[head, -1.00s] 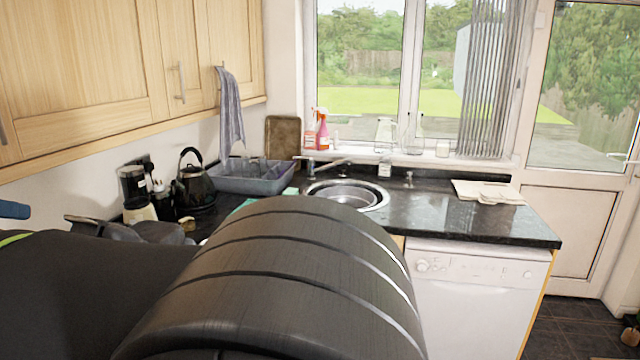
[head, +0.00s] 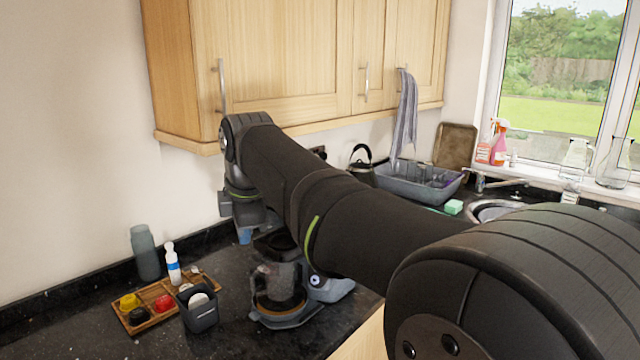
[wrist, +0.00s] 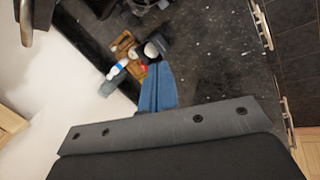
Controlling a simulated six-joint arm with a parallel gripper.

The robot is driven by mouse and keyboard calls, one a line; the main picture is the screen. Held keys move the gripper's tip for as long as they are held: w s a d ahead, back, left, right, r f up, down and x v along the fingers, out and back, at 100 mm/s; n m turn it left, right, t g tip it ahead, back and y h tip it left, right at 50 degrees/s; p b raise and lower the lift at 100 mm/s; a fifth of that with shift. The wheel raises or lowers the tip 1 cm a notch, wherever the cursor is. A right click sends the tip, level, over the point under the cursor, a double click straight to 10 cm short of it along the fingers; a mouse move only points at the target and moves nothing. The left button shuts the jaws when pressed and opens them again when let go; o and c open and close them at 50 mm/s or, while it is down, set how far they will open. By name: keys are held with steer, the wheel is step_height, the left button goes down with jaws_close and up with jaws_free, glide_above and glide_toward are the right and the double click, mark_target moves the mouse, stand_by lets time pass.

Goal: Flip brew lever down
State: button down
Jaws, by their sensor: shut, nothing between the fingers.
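The coffee machine (head: 282,318) stands on the dark worktop in the head view, with a glass jug in it. My forearm crosses in front and hides much of its upper part. I cannot pick out the brew lever clearly. A small round blue-white detail (head: 314,281) shows at the machine's right side. My gripper (head: 245,238) is above and behind the machine, its blue fingertips partly covered by the arm. In the wrist view my gripper (wrist: 157,88) is shut and empty, its blue fingers together over the worktop. I cannot identify the machine in the wrist view.
A wooden tray (head: 136,324) with coloured items, a dark cup (head: 198,312), a white bottle (head: 173,265) and a grey bottle (head: 145,252) stand left of the machine. Wall cupboards (head: 270,60) hang above. A kettle (head: 362,172) and dish rack (head: 418,182) are further right.

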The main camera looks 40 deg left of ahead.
steer(key=w+d+r+m+g+y, duration=0.1)
steer(key=w+r+m+y, duration=0.3)
steer(key=w+m, duration=0.5)
steer(key=w+d+r+m+g+y, duration=0.2)
steer(key=w+r+m+y, duration=0.3)
steer(key=w+m+y, duration=0.2)
steer(key=w+m, duration=0.1)
steer(key=m, duration=0.1)
steer(key=shift+w+m+g, duration=0.3)
steer(key=shift+w+g, duration=0.1)
steer(key=x, duration=0.9)
steer(key=shift+a, duration=0.2)
steer(key=s+f, duration=0.2)
steer(key=shift+a+f, duration=0.25)
steer(key=shift+f, duration=0.05)
steer(key=shift+s+f, duration=0.2)
steer(key=shift+f, duration=0.2)
